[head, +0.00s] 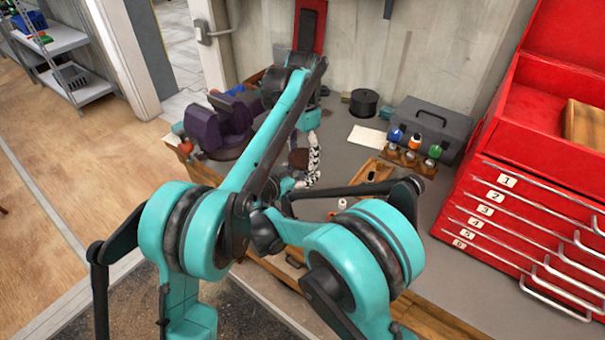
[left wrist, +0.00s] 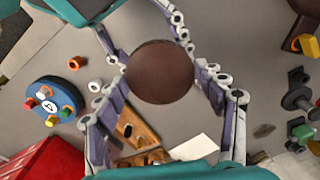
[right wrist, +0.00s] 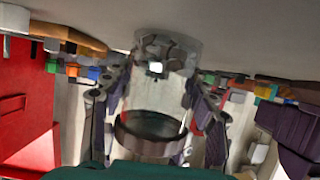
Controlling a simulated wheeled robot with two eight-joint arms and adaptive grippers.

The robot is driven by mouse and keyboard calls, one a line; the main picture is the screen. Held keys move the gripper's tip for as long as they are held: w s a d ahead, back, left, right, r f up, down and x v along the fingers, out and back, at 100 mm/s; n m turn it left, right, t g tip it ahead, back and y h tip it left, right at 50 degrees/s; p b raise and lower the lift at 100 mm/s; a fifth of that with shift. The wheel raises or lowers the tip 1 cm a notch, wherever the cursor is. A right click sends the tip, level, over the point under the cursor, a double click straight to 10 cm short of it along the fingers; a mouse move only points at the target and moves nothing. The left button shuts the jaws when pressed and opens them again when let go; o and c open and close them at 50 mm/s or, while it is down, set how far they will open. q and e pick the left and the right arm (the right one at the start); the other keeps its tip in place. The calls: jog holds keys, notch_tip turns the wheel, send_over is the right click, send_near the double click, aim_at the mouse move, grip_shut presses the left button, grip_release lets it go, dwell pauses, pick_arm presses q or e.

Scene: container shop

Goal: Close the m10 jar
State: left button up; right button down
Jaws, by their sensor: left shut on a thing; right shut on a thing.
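The round brown lid (left wrist: 160,72) sits between the fingers of my left gripper (left wrist: 160,75), which is shut on it. The lid also shows in the head view (head: 298,158). In the right wrist view the clear jar (right wrist: 150,88) stands between the fingers of my right gripper (right wrist: 150,85), which is shut on it. A small white piece (right wrist: 155,67) shows in the jar. The brown lid's ring (right wrist: 150,138) shows at the jar's mouth end. I cannot tell whether lid and jar touch. The lid hides the jar in the left wrist view.
A blue round holder (left wrist: 52,102) with coloured pegs stands near my grippers. Wooden trays (head: 370,172), a bottle rack (head: 410,160) and a grey toolbox (head: 437,125) stand on the bench to the right. A purple machine (head: 220,125) is at left.

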pick_arm(q)
jog(key=m, duration=0.7)
jog(key=shift+f+m, duration=0.1)
jog(key=shift+m, duration=0.3)
jog(key=o, duration=1.4)
jog(key=shift+c, duration=0.2)
notch_tip(320, 180, up, 12)
pick_arm(e)
jog(key=shift+c, duration=2.1)
grip_release()
jog(key=shift+r, duration=0.1)
